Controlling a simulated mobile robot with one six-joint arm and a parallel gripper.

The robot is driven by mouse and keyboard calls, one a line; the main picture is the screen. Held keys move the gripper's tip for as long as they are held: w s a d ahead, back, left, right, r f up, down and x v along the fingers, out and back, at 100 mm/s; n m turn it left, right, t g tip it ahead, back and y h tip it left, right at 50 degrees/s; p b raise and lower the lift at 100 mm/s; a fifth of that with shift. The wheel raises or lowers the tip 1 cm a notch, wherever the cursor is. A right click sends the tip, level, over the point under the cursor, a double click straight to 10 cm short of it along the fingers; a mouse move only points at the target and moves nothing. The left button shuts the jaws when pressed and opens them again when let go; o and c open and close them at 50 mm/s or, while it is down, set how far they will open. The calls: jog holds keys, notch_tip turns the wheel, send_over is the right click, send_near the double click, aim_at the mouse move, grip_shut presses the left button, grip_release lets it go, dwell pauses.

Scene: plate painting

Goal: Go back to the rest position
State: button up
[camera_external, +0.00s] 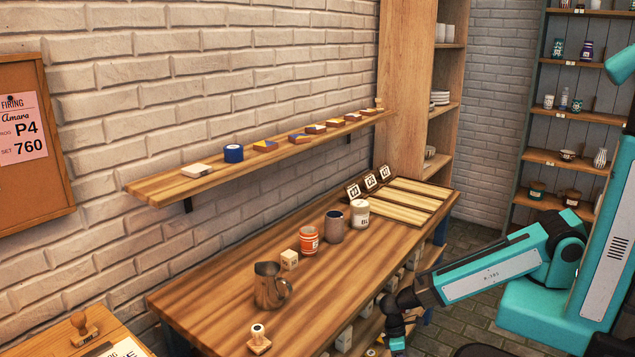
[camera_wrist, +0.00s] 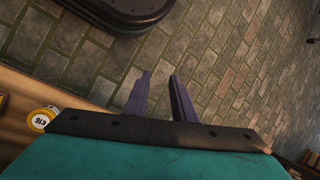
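My gripper (camera_wrist: 160,76) shows in the wrist view with its two purple fingers apart. Only floor tiles show between and beyond them, so it is open and empty. In the outside view my teal and dark arm reaches left from the right side, and its wrist bends down beside the front edge of the wooden table (camera_external: 215,305). The fingers are not clear there, near the bottom of the picture.
A metal pitcher (camera_external: 268,287), a wooden stamp (camera_external: 258,338), a small block (camera_external: 289,260), an orange can (camera_external: 308,240), a brown cup (camera_external: 334,227) and a white jar (camera_external: 359,213) stand on the table. A wall shelf (camera_external: 160,188) holds paint blocks. The tiled floor (camera_wrist: 215,60) below my gripper looks clear.

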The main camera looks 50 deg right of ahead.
jog(key=s+d+m+h+p, duration=0.1)
jog(key=s+d+m+p, duration=0.1)
jog(key=d, duration=1)
jog(key=s+d+m+h+p, duration=0.1)
jog(key=s+d+m+p, duration=0.2)
jog(key=d, duration=0.9)
jog(key=shift+s+d+f+g+p, duration=0.25)
jog(key=shift+s+d+g+p, duration=0.25)
jog(key=shift+s, duration=0.45)
